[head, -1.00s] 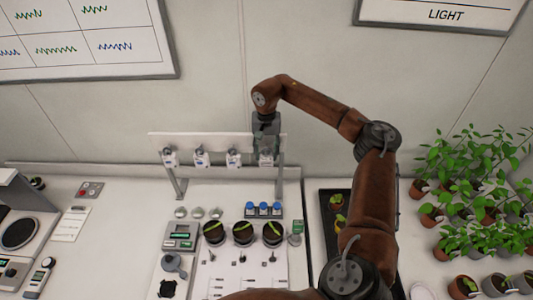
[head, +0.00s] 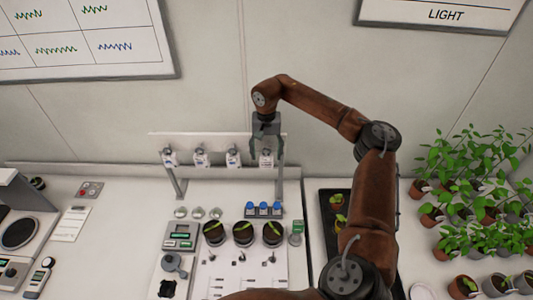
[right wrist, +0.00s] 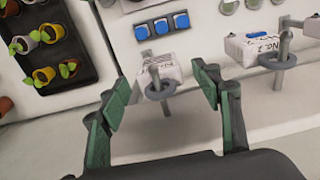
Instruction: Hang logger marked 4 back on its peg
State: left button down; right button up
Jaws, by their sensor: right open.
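Several small white loggers hang in a row on the white rack. The rightmost logger (head: 266,158) hangs under my right gripper (head: 267,143). In the right wrist view this logger (right wrist: 166,74) sits between the two green-padded fingers of the gripper (right wrist: 162,88), with gaps on both sides. A grey ring and a peg (right wrist: 156,78) show at its near end, the peg standing through the ring. Its number cannot be read clearly. A neighbouring logger (right wrist: 250,50) hangs on its own peg to the right there. My left gripper is out of view.
The rack's white board (head: 215,142) stands on two posts at the bench's back. A dark seedling tray (head: 335,230) lies to the right, with potted plants (head: 470,190) beyond.

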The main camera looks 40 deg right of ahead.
notch_tip(320, 180, up, 12)
dwell(0.6)
